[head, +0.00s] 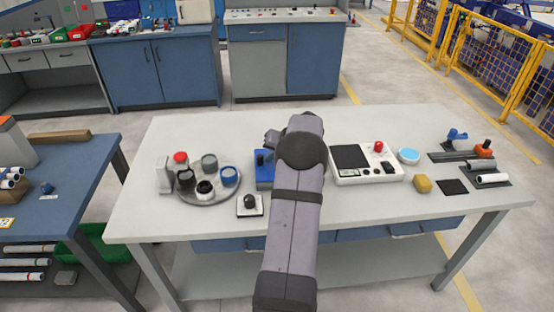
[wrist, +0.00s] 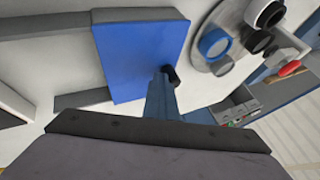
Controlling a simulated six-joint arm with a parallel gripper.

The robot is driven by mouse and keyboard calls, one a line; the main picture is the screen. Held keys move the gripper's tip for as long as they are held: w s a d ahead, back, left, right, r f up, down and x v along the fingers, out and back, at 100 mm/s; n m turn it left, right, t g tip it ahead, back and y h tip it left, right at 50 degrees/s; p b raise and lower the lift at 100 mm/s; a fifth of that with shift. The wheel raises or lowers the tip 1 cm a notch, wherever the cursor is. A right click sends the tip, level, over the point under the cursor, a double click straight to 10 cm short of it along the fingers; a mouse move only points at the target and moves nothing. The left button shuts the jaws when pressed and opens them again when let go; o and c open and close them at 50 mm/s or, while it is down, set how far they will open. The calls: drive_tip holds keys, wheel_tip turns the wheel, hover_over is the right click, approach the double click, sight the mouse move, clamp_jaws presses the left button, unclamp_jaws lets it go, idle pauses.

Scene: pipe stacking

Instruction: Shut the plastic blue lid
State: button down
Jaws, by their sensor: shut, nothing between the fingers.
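A blue flat-topped block (head: 264,180) stands on the white table, partly hidden behind my arm. In the wrist view its broad blue face (wrist: 140,55) fills the upper middle, with grey bars along its edges. This may be the blue lid; I cannot tell how far it is open. A blue upright with a black knob (wrist: 171,76) stands at its near edge. My gripper (head: 271,139) is shut and empty, just behind the block and mostly hidden by my arm in the head view. Whether it touches the block is unclear.
A round grey tray (head: 209,200) with several cups stands left of the block. A black-knobbed switch (head: 250,204) sits in front. The table's back is clear.

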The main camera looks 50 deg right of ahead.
drive_tip(key=shift+w+a, duration=0.25)
drive_tip(key=shift+a, duration=0.05)
drive_tip(key=shift+s+d, duration=0.1)
drive_tip(key=s+d, duration=0.1)
drive_tip(key=s+d+b, duration=0.1)
drive_tip(key=s, duration=0.1)
drive_tip(key=shift+s+d, duration=0.25)
drive_tip(key=b+v, duration=0.2)
drive_tip(key=v, duration=0.8)
